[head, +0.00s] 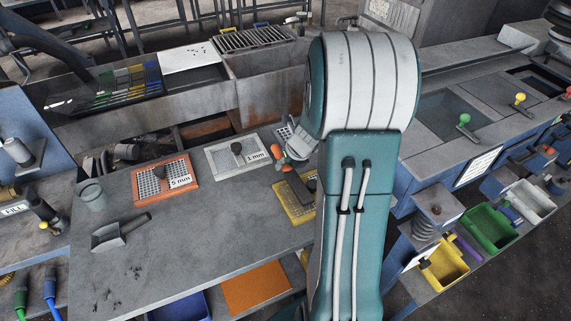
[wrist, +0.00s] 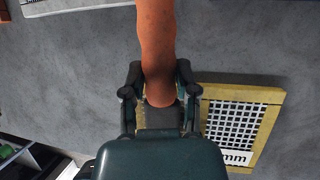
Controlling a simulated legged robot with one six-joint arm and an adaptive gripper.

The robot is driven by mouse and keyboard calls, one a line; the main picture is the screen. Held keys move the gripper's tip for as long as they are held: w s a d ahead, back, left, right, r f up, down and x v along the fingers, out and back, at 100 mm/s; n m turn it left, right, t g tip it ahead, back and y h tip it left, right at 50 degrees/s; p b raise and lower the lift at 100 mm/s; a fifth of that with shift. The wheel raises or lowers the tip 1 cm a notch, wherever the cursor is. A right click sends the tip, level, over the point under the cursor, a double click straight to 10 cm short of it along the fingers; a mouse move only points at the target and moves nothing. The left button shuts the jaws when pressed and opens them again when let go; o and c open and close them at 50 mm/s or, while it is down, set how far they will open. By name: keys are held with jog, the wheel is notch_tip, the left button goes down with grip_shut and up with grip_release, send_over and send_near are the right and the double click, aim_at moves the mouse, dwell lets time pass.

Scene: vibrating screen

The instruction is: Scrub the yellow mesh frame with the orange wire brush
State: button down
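The orange wire brush (wrist: 156,42) is between the two fingers of my gripper (wrist: 160,95) in the wrist view, and the fingers look closed around its handle. I cannot tell whether the bristles touch the mesh. The yellow frame lies flat on the grey bench, partly hidden by my arm. In the wrist view the frame (wrist: 240,93) is to the right of my gripper, with a label ending in "mm".
An orange 5 mm frame (head: 158,205) and a white 1 mm frame (head: 222,171) lie further left on the bench (head: 205,240). The front middle of the bench is clear.

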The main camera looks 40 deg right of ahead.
jog(key=shift+a, duration=0.1)
jog(key=shift+w+a, duration=0.2)
jog(key=shift+a, duration=0.85)
jog(key=shift+s+d, duration=0.25)
jog(key=shift+d, duration=0.85)
jog(key=shift+w+a, duration=0.2)
jog(key=shift+a, duration=0.8)
jog(key=shift+s+d+r, duration=0.1)
jog(key=shift+s+d, duration=0.05)
jog(key=shift+d, duration=0.8)
jog(key=shift+w+a, duration=0.2)
jog(key=shift+a, duration=0.75)
jog(key=shift+r, duration=2.4)
